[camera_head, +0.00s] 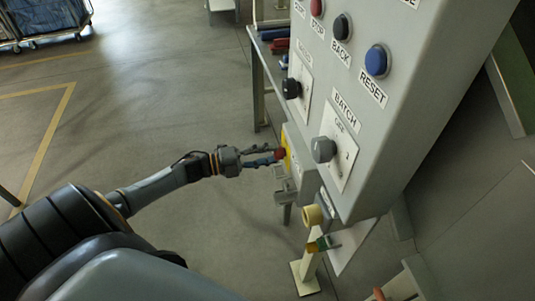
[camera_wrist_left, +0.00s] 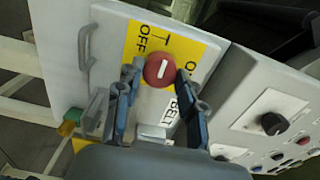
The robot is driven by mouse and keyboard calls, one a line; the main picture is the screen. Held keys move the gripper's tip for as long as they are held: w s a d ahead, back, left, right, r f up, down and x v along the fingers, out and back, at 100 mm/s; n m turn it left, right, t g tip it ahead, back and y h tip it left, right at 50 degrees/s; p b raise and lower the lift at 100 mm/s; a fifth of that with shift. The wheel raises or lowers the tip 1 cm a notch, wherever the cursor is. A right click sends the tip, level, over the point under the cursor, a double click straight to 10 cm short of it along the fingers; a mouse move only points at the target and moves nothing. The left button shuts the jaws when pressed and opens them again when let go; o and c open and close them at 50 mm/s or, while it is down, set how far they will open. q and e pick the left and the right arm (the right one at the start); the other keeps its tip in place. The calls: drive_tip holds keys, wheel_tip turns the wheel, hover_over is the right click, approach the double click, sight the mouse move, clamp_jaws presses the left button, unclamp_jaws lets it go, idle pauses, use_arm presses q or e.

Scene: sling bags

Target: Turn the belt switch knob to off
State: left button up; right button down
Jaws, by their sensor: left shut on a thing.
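The belt switch knob (camera_wrist_left: 159,70) is round and red with a white bar, on a yellow plate (camera_wrist_left: 187,48) marked OFF. A BELT label shows beside it, partly hidden by a finger. In the wrist view the fingers of my left gripper (camera_wrist_left: 161,75) sit on both sides of the knob, shut on it. The white bar stands nearly upright in that view, slightly tilted. In the head view my left gripper (camera_head: 268,157) reaches from the left to the knob (camera_head: 280,154) on the small box at the panel's side. My right gripper is not in view.
The grey control panel (camera_head: 420,45) has a grey BATCH selector knob (camera_head: 323,149), a black knob (camera_head: 291,88) and a blue RESET button (camera_head: 377,60) close by. A cream post (camera_head: 311,262) stands below. Open floor lies to the left.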

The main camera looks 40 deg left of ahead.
use_arm(q)
drive_tip(key=o, duration=1.2)
drive_tip(key=shift+c, duration=0.2)
drive_tip(key=v, duration=1.2)
